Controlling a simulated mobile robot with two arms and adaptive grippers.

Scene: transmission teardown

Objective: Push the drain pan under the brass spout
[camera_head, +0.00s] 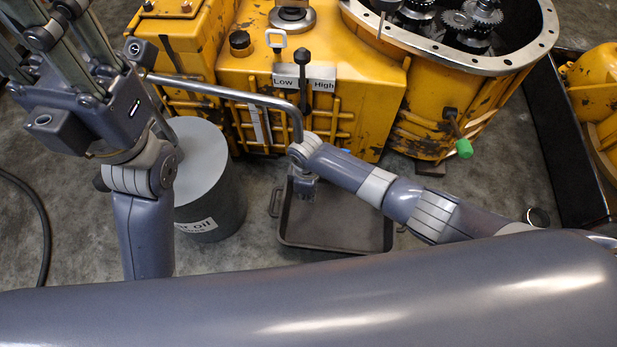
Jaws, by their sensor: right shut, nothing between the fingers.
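The drain pan (350,232) is a dark, shallow, rectangular tray on the floor in front of the yellow transmission housing (235,75). My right forearm crosses above its far side and hides part of it. My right gripper (305,193) points down at the pan's far left corner, shut and empty; I cannot tell whether it touches the pan. A green-ended handle (463,148) sticks out from the housing, to the right of the pan. I cannot make out the brass spout clearly. My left gripper (60,25) is raised at the upper left, its fingertips cut off by the frame.
A grey drum (207,200) with an oil label stands left of the pan. A bent metal rod (220,92) reaches across the housing's front. A black tray (575,165) with yellow parts lies at the right. Bare floor (500,185) shows between pan and tray.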

